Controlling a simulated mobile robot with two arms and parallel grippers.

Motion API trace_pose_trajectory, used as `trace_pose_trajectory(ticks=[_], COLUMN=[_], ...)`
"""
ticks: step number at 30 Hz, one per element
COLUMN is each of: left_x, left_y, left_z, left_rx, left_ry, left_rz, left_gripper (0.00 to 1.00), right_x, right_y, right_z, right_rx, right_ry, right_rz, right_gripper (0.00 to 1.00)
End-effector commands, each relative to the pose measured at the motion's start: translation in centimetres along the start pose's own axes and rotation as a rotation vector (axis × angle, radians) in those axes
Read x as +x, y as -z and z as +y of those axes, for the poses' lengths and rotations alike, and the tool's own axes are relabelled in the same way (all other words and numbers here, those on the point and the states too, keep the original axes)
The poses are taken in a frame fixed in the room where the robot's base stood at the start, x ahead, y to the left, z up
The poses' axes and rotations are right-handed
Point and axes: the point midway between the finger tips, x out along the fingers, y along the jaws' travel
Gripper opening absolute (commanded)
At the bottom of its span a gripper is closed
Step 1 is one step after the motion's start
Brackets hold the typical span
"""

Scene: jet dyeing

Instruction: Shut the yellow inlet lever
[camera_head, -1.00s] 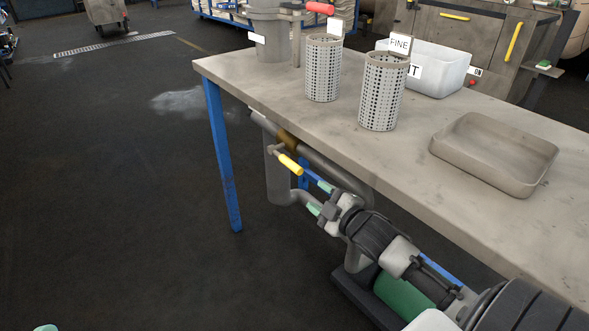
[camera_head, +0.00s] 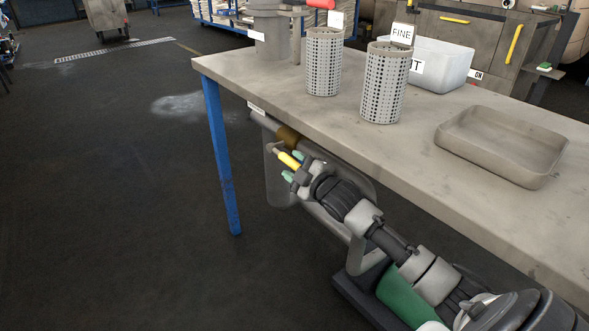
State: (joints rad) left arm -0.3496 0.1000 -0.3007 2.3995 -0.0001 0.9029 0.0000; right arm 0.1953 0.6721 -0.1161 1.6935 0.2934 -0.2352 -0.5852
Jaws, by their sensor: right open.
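The yellow inlet lever (camera_head: 288,160) sticks out from a brass-coloured valve (camera_head: 288,136) on the grey pipe under the table's front edge. It points right and slightly down. My right gripper (camera_head: 293,167) is open at the lever, with its green-tipped fingers on either side of the yellow grip's outer part. I cannot tell whether the fingers touch it. My right arm comes in from the lower right, below the table edge. My left gripper does not show.
The table (camera_head: 290,108) carries two perforated baskets (camera_head: 323,65), a shallow tray (camera_head: 480,165) and a white bin (camera_head: 445,70). A blue table leg (camera_head: 221,160) stands left of the valve. A green cylinder (camera_head: 405,295) sits below the arm.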

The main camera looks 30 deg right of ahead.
Motion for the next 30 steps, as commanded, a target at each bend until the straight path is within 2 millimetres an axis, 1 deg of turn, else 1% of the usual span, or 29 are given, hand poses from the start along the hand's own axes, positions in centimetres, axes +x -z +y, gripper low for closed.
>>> trace_pose_trajectory(ticks=[3,10,11,12,20,21,30], left_x=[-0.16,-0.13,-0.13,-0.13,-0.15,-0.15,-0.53], left_y=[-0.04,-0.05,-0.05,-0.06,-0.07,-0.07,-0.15], left_z=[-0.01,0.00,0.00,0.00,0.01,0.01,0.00], left_rx=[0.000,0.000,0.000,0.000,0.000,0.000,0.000], left_ry=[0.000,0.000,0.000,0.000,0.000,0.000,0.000], left_rz=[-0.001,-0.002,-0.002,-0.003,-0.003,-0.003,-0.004], left_gripper=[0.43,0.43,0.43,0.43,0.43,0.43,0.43], right_x=[0.41,0.45,0.44,0.44,0.43,0.43,0.36], right_y=[0.02,0.03,0.03,0.03,0.03,0.03,-0.15], right_z=[0.00,0.02,0.02,0.02,0.00,0.00,-0.31], right_rx=[0.000,0.000,0.000,0.000,0.000,0.000,0.000], right_ry=[0.000,0.000,0.000,0.000,0.001,0.001,-0.009], right_rz=[0.000,0.000,0.000,0.000,0.000,0.000,0.007], right_gripper=[0.50,0.50,0.48,0.42,0.02,0.00,0.00])
